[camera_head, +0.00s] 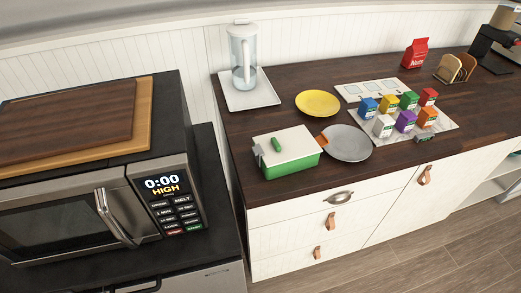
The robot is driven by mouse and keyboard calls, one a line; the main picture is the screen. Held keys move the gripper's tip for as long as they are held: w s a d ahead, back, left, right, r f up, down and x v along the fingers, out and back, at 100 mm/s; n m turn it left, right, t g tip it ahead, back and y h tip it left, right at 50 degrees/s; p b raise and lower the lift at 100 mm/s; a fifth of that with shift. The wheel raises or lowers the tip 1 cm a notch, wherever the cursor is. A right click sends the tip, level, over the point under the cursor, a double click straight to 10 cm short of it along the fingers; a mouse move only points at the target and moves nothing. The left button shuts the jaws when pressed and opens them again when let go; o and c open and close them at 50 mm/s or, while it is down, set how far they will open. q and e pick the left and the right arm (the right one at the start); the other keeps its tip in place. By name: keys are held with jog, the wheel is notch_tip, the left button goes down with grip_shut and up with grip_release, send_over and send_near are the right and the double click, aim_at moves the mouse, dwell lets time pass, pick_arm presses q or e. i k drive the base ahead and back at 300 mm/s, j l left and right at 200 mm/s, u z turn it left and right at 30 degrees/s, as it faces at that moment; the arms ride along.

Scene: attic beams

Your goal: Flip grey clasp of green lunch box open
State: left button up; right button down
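The green lunch box (293,169) sits near the front left of the dark wooden counter. It has a green body, a pale lid and a green piece (273,145) on top of the lid. The grey clasp (258,153) is at the box's left end. An orange clasp (322,140) is at its right end, beside a grey plate (348,147). The lid looks closed. I cannot tell clearly how the grey clasp sits. Neither of my grippers is in view.
A microwave (60,222) stands to the left with wooden boards (75,120) on top. A clear pitcher (243,60) on a white tray (262,95) is behind the box. A yellow plate (317,103) and several small coloured cartons (405,122) are to the right.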

aim_at(258, 151)
jog(key=l, duration=0.8)
jog(key=i+l, duration=0.1)
jog(key=l, duration=0.75)
